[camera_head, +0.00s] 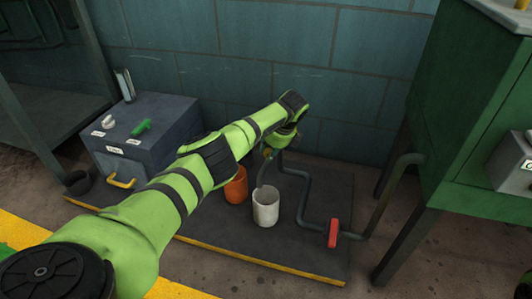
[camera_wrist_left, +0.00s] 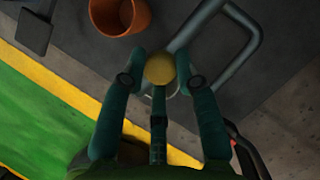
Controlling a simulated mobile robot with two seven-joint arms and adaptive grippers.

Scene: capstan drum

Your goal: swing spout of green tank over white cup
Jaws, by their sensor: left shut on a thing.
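The green tank (camera_head: 465,120) stands on dark legs at the right of the head view. A grey pipe (camera_head: 303,195) runs from its side along the low platform and rises to a bent spout (camera_head: 261,173). The spout's end shows at the rear left rim of the white cup (camera_head: 266,209); I cannot tell whether it is fully over the opening. My left gripper (camera_head: 275,147) is shut on a yellow knob (camera_wrist_left: 160,69), which sits between the fingertips in the left wrist view. The white cup is mostly hidden there. My right gripper is not in view.
An orange cup (camera_head: 236,186) stands left of the white cup. A red valve handle (camera_head: 333,232) sits on the pipe to the right. A grey box (camera_head: 140,140) with a green lever stands at the left. A wall closes off the back.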

